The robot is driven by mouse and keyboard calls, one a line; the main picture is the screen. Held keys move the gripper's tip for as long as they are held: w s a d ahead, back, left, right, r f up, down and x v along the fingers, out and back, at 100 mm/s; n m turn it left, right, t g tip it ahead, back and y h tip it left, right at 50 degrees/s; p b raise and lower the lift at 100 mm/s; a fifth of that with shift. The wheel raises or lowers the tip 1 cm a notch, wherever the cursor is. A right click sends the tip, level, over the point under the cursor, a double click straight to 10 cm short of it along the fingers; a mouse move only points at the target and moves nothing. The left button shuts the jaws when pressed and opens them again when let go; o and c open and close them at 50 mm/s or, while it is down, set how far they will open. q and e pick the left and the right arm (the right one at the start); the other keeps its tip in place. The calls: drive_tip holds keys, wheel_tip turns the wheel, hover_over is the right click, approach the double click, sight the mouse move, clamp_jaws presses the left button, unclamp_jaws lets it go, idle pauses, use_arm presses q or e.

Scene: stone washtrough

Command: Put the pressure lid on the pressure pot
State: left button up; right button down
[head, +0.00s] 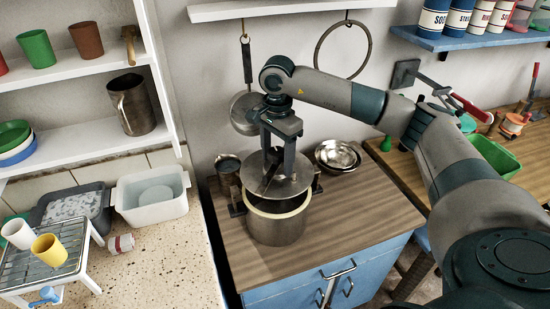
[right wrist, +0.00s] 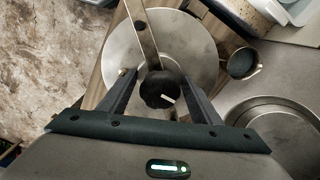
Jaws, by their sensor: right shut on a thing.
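The pressure lid (head: 292,190) is a grey metal disc. My right gripper (head: 274,158) is shut on it and holds it over the back part of the pressure pot (head: 276,230). The pot is a metal pot with a cream rim, upright on the wooden counter; the front of its opening shows. I cannot tell whether the lid touches the rim. In the right wrist view, the fingers (right wrist: 160,92) are on either side of the lid's black knob, and the lid (right wrist: 198,50) hides what is under it. My left gripper is not in view.
A metal mug (head: 228,168) stands behind the pot at left, and metal bowls (head: 338,156) stand behind at right. A pan (head: 243,112) hangs on the wall behind. The wooden counter (head: 365,205) is clear right of the pot. A white basin (head: 152,196) is at left.

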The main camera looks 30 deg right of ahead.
sight(277, 168)
drive_tip(key=shift+w+f, duration=0.1)
drive_tip(key=shift+f, duration=0.55)
drive_tip(key=shift+f+b, duration=0.25)
drive_tip(key=shift+b, duration=0.05)
drive_tip(key=shift+f, duration=0.55)
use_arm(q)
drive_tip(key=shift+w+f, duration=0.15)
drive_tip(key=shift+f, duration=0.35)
use_arm(e)
drive_tip(key=shift+f, duration=0.45)
use_arm(q)
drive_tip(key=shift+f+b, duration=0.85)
drive_tip(key=shift+b, duration=0.25)
use_arm(e)
drive_tip(key=shift+f, duration=0.25)
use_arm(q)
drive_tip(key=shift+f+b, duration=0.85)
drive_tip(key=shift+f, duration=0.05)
use_arm(e)
drive_tip(key=shift+f, duration=0.85)
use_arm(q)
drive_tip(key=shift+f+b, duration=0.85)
use_arm(e)
drive_tip(key=shift+f, duration=0.35)
idle(0.3)
